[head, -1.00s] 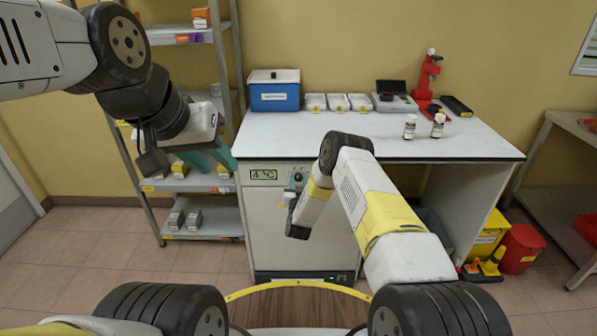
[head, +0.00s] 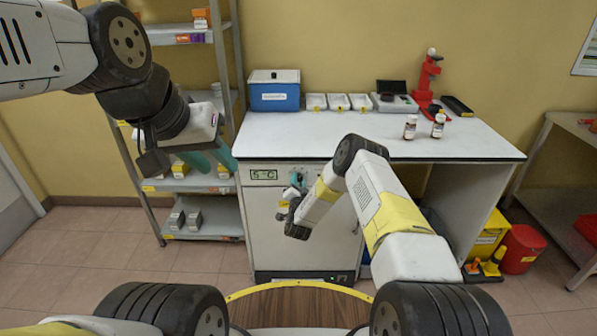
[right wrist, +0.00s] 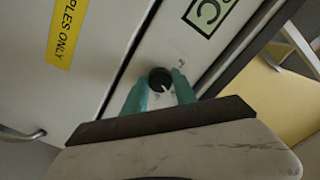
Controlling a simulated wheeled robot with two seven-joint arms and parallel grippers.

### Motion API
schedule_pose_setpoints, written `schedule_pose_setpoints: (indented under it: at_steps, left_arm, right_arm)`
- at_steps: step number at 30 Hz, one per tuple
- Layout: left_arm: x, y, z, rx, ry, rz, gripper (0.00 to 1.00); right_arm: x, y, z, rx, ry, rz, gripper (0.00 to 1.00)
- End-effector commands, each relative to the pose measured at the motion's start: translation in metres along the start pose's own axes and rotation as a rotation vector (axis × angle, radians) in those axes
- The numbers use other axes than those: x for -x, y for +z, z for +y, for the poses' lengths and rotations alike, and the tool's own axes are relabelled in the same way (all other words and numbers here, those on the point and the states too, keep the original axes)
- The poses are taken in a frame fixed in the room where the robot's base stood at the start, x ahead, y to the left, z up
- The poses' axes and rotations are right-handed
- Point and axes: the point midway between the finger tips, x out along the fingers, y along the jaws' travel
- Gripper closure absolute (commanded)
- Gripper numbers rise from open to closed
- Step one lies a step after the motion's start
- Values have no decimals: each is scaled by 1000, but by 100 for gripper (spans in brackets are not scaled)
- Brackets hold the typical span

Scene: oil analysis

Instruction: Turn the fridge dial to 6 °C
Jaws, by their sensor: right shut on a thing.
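The white fridge (head: 300,235) stands under the left part of the bench. Its display (head: 263,175) reads 5 °C in the head view; only its edge with a "C" (right wrist: 207,13) shows in the right wrist view. The black dial (right wrist: 160,80) with a white pointer sits between the teal fingertips of my right gripper (right wrist: 158,88), which is shut on it. In the head view my right gripper (head: 296,186) is at the fridge's upper front, beside the display. My left gripper (head: 218,158) is raised at the left in front of the shelves; its fingertips are hard to make out.
On the bench (head: 330,140) stand a blue box (head: 274,95), white trays (head: 338,102), two small bottles (head: 410,127) and a red device (head: 427,80). A metal shelf rack (head: 205,188) is left of the fridge. A yellow "samples only" label (right wrist: 66,30) is on the fridge door.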

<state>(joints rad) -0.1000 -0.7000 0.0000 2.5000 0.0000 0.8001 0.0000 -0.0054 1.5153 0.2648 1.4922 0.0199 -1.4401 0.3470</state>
Motion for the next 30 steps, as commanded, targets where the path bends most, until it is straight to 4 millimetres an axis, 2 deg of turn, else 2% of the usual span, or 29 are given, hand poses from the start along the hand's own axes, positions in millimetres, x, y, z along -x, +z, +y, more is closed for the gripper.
schedule_pose_setpoints:
  at_steps: [13, 14, 17, 26, 30]
  left_arm:
    - [0, 0, 0, 0, 0, 0, 64]
    - [0, 0, 0, 0, 0, 0, 64]
    - [0, 0, 0, 0, 0, 0, 64]
    - [0, 0, 0, 0, 0, 0, 64]
    - [0, 0, 0, 0, 0, 0, 64]
  right_arm:
    - [0, 0, 0, -12, 0, 0, 100]
    - [0, 0, 0, -12, 0, 0, 65]
    - [0, 0, 0, -12, 0, 0, 45]
    - [1, 0, 0, -11, 0, 0, 45]
    - [12, 1, 0, -11, 1, -3, 45]
